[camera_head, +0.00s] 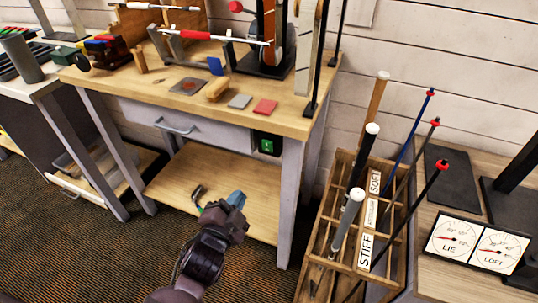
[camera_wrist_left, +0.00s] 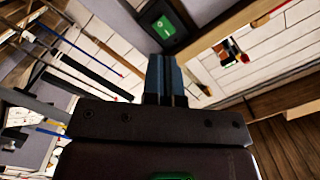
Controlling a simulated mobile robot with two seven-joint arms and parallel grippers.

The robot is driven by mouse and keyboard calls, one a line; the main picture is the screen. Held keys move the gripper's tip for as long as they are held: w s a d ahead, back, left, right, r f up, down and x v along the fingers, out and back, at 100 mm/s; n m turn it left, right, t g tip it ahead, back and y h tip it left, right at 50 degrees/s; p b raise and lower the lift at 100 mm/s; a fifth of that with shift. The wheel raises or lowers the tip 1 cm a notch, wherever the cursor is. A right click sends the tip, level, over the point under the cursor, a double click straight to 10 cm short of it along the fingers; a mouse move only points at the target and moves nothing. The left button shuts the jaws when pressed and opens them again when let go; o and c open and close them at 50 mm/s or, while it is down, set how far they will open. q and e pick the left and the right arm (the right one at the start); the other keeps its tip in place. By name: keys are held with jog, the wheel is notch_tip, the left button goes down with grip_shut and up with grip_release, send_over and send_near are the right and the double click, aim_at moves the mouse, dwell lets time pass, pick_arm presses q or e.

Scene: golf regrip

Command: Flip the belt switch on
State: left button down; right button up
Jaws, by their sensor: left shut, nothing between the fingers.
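The belt switch (camera_head: 267,144) is a dark box with a green face on the front of the wooden workbench, at the right end beside the drawer. In the left wrist view the switch (camera_wrist_left: 163,26) shows at the top, just beyond my fingertips, with a gap between. My left gripper (camera_head: 236,199) is below and left of the switch in the head view, in front of the lower shelf. Its blue fingers (camera_wrist_left: 161,76) are shut together and empty. Whether the switch is on or off I cannot tell. My right gripper is not in view.
The workbench (camera_head: 215,118) carries a belt machine (camera_head: 271,40), clubs and small blocks. A wooden rack (camera_head: 345,215) of upright shafts stands right of the bench, close to its leg. A side table (camera_head: 470,215) holds lie and loft gauges. Open floor lies left of my arm.

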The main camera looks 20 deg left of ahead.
pick_arm(q)
jog(key=m, duration=0.2)
jog(key=r+m+t+h, duration=0.1)
jog(key=m, duration=0.2)
jog(key=d+r+m, duration=0.1)
jog(key=m, duration=0.2)
jog(key=shift+s+r+t, duration=0.1)
jog(key=shift+t, duration=0.2)
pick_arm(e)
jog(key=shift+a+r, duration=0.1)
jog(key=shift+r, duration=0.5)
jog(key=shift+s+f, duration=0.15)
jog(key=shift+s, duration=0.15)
pick_arm(q)
jog(key=b, duration=0.1)
send_near(267, 144)
jog(key=w, duration=0.5)
jog(key=shift+w+r, duration=0.3)
jog(key=shift+w, duration=0.1)
jog(key=shift+w+d+r+b, duration=0.15)
jog(key=shift+w+b, duration=0.2)
jog(key=shift+w, duration=0.4)
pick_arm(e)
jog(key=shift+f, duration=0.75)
